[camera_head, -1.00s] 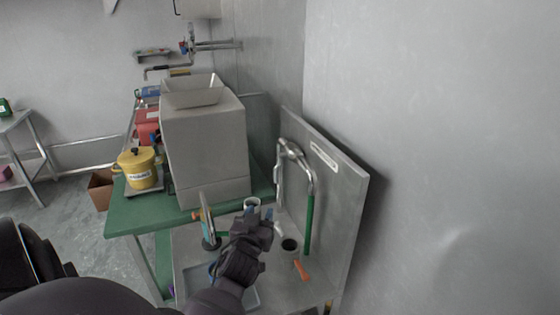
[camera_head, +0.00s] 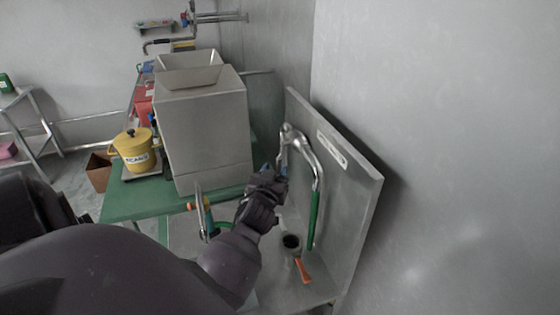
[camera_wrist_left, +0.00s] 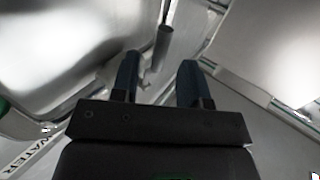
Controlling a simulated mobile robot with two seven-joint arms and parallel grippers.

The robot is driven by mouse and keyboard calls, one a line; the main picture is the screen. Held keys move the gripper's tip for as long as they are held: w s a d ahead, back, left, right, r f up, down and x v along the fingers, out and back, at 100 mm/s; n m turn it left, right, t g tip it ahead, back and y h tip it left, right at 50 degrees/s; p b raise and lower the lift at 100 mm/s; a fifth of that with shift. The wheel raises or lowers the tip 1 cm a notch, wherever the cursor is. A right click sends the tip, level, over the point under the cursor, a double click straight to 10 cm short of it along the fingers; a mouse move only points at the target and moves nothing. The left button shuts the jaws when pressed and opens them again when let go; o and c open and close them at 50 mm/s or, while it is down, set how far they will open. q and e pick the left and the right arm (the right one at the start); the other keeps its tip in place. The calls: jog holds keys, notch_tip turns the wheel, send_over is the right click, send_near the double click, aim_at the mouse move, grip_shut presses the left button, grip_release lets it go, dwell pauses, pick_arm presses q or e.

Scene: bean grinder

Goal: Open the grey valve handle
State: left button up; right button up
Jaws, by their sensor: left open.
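A bent metal pipe (camera_head: 305,150) with a green-sleeved lower part stands at an upright metal panel in the head view. A grey handle (camera_head: 283,155) hangs from its left end; its lower part is hidden by my left gripper (camera_head: 275,171). In the left wrist view a grey cylinder (camera_wrist_left: 163,47), which looks like this handle, lies ahead of and between the two open fingers (camera_wrist_left: 156,80). I see no contact. My left gripper is open, and it appears empty. My right gripper is not in view.
The panel (camera_head: 345,190) rises close to the right of my gripper. A dark cup-like part (camera_head: 291,242) with an orange handle (camera_head: 303,270) sits below. A large grey machine (camera_head: 205,135) and a yellow pot (camera_head: 137,152) stand on the green table (camera_head: 120,205).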

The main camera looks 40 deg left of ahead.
aim_at(277, 166)
pick_arm(q)
jog(key=shift+x, duration=2.8)
grip_shut()
